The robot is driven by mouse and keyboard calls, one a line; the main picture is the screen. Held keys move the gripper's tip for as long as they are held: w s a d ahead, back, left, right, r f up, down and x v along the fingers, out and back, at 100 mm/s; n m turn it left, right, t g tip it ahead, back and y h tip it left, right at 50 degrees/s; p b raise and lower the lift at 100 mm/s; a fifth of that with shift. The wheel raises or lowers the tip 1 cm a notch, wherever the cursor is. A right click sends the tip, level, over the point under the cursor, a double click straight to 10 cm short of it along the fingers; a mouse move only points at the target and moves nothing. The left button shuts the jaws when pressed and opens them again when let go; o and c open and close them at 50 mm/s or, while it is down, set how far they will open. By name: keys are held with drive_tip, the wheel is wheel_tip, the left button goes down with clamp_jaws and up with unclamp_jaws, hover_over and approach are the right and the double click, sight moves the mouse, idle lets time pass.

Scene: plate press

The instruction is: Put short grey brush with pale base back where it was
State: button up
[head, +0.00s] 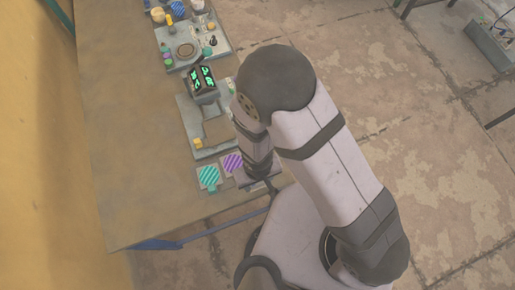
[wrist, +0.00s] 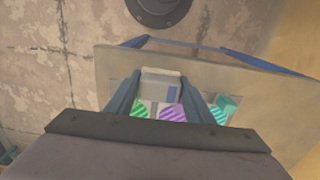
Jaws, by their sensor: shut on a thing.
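My gripper (wrist: 158,80) is shut on the short grey brush with pale base (wrist: 158,90). The brush sits between the two blue fingers in the wrist view, its pale edge toward the far end. It is held over the area of the striped pads; I cannot tell whether it touches anything below. In the head view my arm hides the brush and most of the gripper.
A teal striped pad (head: 208,176) and a purple striped pad (head: 232,163) lie near the table's (head: 135,165) front end. A green striped pad (wrist: 141,110) shows in the wrist view. Grey fixtures (head: 190,115) line the table's right side. The table's left is clear.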

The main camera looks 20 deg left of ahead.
sight(257, 185)
drive_tip(key=shift+f+b, duration=1.75)
drive_tip(key=shift+f, duration=0.2)
drive_tip(key=shift+f, duration=0.1)
drive_tip(key=o, duration=1)
wheel_tip(257, 185, up, 8)
drive_tip(key=p, duration=0.7)
drive_tip(key=shift+f+p, duration=0.1)
drive_tip(key=shift+p, duration=0.25)
